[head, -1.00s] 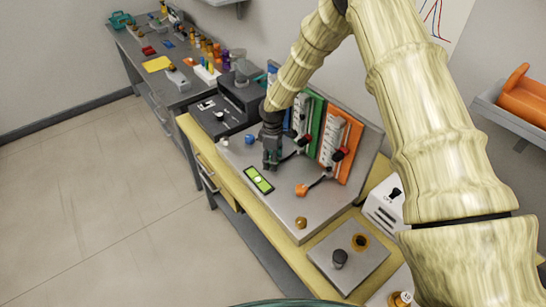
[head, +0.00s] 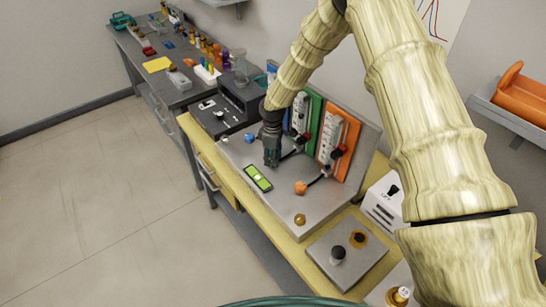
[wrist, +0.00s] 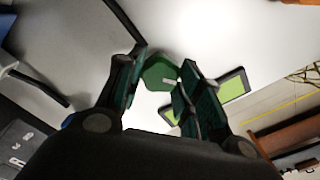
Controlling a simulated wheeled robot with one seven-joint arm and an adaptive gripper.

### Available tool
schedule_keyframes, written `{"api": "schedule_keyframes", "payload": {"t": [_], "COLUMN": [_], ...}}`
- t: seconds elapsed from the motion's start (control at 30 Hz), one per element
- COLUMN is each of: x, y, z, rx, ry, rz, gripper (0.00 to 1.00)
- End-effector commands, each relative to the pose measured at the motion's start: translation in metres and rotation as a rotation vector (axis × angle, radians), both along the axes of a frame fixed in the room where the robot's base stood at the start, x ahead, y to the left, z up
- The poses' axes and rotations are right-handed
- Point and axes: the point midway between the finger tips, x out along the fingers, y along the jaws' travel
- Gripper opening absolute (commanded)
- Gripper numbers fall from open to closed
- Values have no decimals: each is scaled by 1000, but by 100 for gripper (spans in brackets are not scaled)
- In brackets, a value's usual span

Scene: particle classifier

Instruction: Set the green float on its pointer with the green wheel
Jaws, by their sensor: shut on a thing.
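In the wrist view my gripper (wrist: 156,95) is shut on the green wheel (wrist: 158,72), with a finger on each side of it. In the head view my gripper (head: 271,160) points down at the grey panel and hides the wheel. The green flow-meter panel (head: 314,117) stands upright behind it, partly hidden by my arm, so I cannot make out the green float or its pointer. A display with a bright green screen (head: 258,178) lies in front of the gripper; its edge also shows in the wrist view (wrist: 234,87).
An orange panel (head: 347,140) with an orange wheel (head: 301,187) stands to the right. A blue wheel (head: 249,139) is to the left. A brass knob (head: 300,219) is near the panel's front. A white switch box (head: 384,204) stands at the right.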

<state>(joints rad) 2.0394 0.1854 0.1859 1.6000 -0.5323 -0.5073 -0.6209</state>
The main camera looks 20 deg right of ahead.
Motion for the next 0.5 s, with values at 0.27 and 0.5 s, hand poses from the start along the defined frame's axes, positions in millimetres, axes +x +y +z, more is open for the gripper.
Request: {"api": "schedule_keyframes", "payload": {"t": [0.27,0.5], "x": [-3,-3], "y": [1,0], "z": [-3,-5], "rx": [0,-1], "ry": [4,4], "rz": [-32,-161], "gripper": [12,12]}}
